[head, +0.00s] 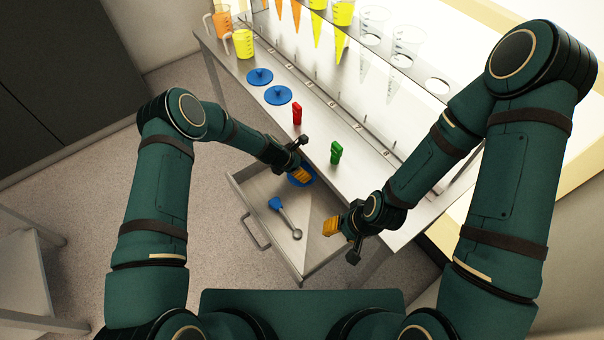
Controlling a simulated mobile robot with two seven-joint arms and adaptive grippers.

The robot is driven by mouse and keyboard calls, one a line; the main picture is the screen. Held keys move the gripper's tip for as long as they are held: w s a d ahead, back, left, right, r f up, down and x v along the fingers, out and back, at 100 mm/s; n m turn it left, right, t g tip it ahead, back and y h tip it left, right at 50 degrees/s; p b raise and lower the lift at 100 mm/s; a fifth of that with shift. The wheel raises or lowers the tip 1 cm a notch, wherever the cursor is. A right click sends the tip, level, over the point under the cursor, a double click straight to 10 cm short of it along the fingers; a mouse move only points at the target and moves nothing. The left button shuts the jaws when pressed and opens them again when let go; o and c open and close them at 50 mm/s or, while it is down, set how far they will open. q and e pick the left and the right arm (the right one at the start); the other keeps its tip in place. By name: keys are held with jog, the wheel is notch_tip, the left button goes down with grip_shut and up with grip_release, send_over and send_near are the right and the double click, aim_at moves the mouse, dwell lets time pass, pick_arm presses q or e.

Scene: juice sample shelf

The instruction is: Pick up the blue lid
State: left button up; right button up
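Two round blue lids with knobs, one farther (260,75) and one nearer (278,96), lie on the counter at the left. A third blue round thing, which looks like a blue lid (311,181), shows at the open drawer's inner side, partly hidden by my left gripper. My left gripper (302,174), with orange fingertips, is right over it; I cannot tell whether it touches or holds it. My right gripper (332,228) is over the drawer's right side, apart from the lids. Its finger opening is unclear.
The open drawer (256,227) holds a blue-handled metal tool (285,217). A red item (297,114) and a green item (336,153) stand on the counter (316,142). Orange (222,22) and yellow (243,43) jugs stand at the back left, beside a rack of cone-shaped cups (317,27).

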pick_arm(q)
jog(key=shift+w+d+f, duration=0.1)
jog(key=shift+d+f, duration=0.05)
jog(key=shift+f, duration=0.2)
grip_shut()
jog(key=shift+r, duration=0.15)
